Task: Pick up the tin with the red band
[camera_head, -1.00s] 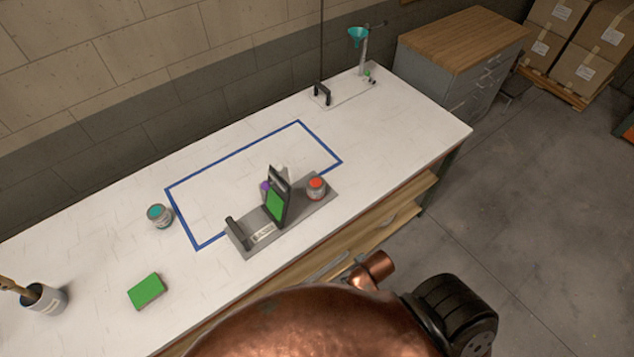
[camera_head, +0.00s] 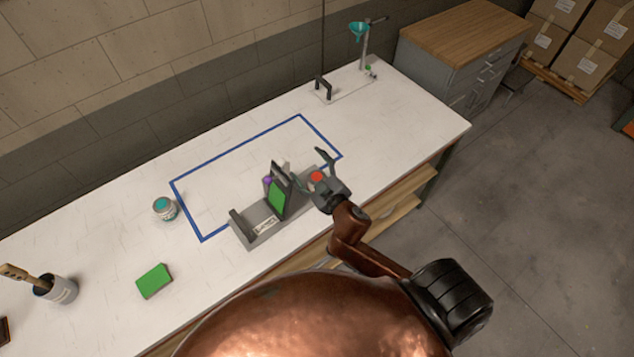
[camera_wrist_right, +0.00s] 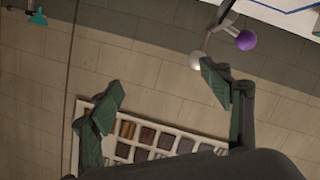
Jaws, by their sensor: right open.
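The tin with the red band shows as a red top (camera_head: 317,177) at the right end of the grey rack on the white counter. My right gripper (camera_head: 309,165) is open, its fingers spread beside and beyond this tin. The gripper hides most of the tin's body, so I cannot tell whether it touches. In the right wrist view the open fingers (camera_wrist_right: 160,95) have nothing between them but the distant wall, and the tin is not seen there. My left gripper is not in view.
The grey rack (camera_head: 262,236) carries an upright black panel with a green face (camera_head: 277,197), close left of my gripper. A purple ball (camera_wrist_right: 246,40) is behind it. A teal-topped tin (camera_head: 165,208), green block (camera_head: 154,281) and brush pot (camera_head: 56,289) stand left. The blue-outlined area is mostly clear.

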